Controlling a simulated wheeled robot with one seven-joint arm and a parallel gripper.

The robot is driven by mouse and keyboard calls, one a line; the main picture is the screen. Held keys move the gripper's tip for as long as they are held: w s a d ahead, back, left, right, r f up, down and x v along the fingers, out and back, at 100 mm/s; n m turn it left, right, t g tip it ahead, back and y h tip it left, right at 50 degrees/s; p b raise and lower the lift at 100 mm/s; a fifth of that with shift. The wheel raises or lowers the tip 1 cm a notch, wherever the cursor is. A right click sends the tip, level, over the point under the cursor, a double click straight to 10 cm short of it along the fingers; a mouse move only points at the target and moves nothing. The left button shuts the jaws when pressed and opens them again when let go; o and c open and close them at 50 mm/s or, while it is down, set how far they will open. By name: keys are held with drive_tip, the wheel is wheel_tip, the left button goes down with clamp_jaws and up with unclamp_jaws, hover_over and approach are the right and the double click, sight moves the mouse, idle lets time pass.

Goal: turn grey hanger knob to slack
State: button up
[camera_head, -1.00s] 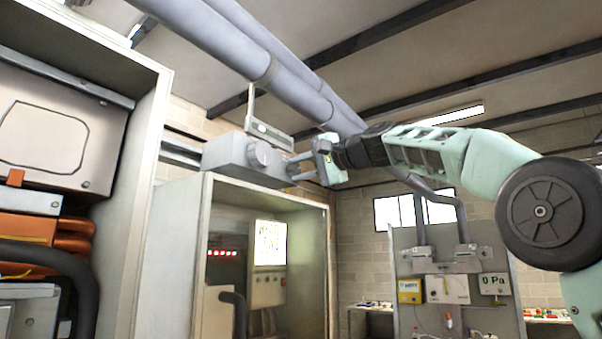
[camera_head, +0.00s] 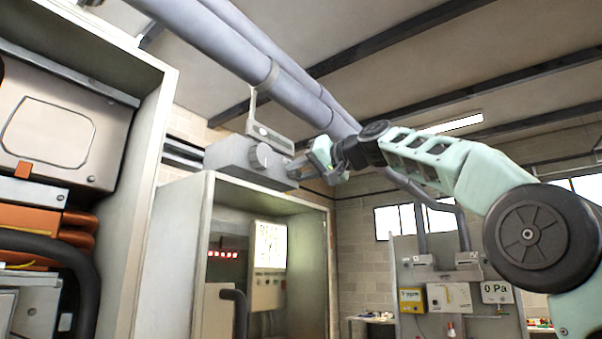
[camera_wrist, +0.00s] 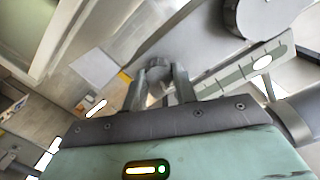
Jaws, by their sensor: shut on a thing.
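The grey hanger box (camera_head: 235,160) hangs under the thick pipe, in the middle of the head view. A round grey dial (camera_head: 262,156) is on its face; in the wrist view the dial (camera_wrist: 268,14) is at the upper right. A small grey knob (camera_wrist: 158,66) sits between my fingertips in the wrist view. My gripper (camera_head: 308,165) is at the box's right end, and its two fingers (camera_wrist: 160,84) are shut on that knob. The fingers partly hide the knob, and its turn angle cannot be read.
A scale strip (camera_head: 270,137) with a pale marker lies just above the box, close to my fingers. The large grey pipe (camera_head: 235,45) runs overhead. An open cabinet (camera_head: 205,215) stands below. A panel with gauges (camera_head: 440,270) stands farther back right.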

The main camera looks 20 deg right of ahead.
drive_tip(key=shift+f, duration=0.15)
idle(0.4)
drive_tip(key=o, duration=1)
drive_tip(key=b+v, duration=0.7)
drive_tip(key=v, duration=1)
drive_tip(key=shift+s+d, duration=0.1)
drive_tip(key=shift+s, duration=0.05)
